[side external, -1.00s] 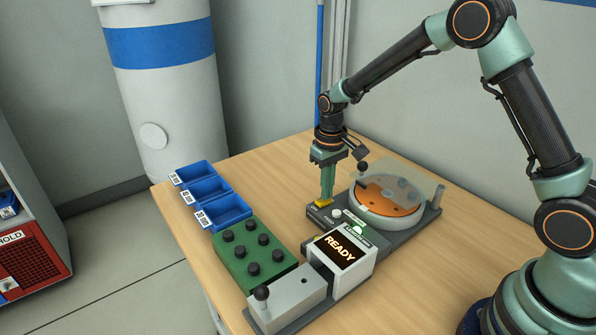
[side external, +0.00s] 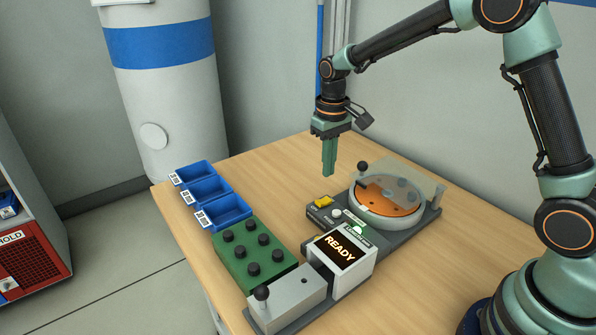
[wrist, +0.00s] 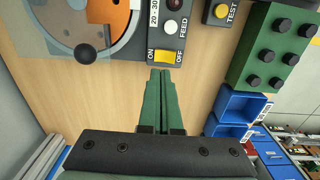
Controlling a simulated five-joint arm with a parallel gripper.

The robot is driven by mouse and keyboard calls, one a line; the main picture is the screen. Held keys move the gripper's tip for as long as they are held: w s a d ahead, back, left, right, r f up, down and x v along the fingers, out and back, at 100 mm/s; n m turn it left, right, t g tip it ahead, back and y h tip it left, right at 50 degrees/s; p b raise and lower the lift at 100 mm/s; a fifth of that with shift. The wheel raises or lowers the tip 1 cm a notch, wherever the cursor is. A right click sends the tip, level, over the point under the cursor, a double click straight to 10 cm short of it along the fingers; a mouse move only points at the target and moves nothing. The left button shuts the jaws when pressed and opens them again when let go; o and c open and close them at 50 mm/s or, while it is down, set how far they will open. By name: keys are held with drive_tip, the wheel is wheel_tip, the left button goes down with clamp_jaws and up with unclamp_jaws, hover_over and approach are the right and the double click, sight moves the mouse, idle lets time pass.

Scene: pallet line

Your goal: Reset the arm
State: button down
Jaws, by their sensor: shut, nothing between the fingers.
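My gripper (side external: 329,171) is shut and empty, its green fingers pointing down. It hangs in the air above the table, clear of the yellow rocker switch (side external: 323,202) on the feeder. In the wrist view the closed fingertips (wrist: 160,72) lie just short of the switch (wrist: 164,56), which is marked ON and OFF. The feeder's round bowl (side external: 388,197) with an orange disc sits to the right of the switch under a clear cover.
A display box (side external: 346,249) reads READY. A green block with black pegs (side external: 252,253) and blue bins (side external: 222,212) stand on the left of the wooden table (side external: 285,163). A grey fixture with a black knob (side external: 285,300) is at the front. The air around my gripper is free.

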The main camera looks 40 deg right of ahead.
drive_tip(key=shift+r, duration=0.15)
drive_tip(key=s+r+t, duration=0.2)
drive_tip(key=s+r, duration=0.4)
drive_tip(key=s, duration=0.2)
drive_tip(key=s+d+r+t, duration=0.1)
drive_tip(key=s+r+t, duration=0.2)
drive_tip(key=s+r, duration=0.3)
drive_tip(key=s, duration=0.3)
drive_tip(key=shift+s+r+t, duration=0.25)
drive_tip(key=shift+t, duration=0.05)
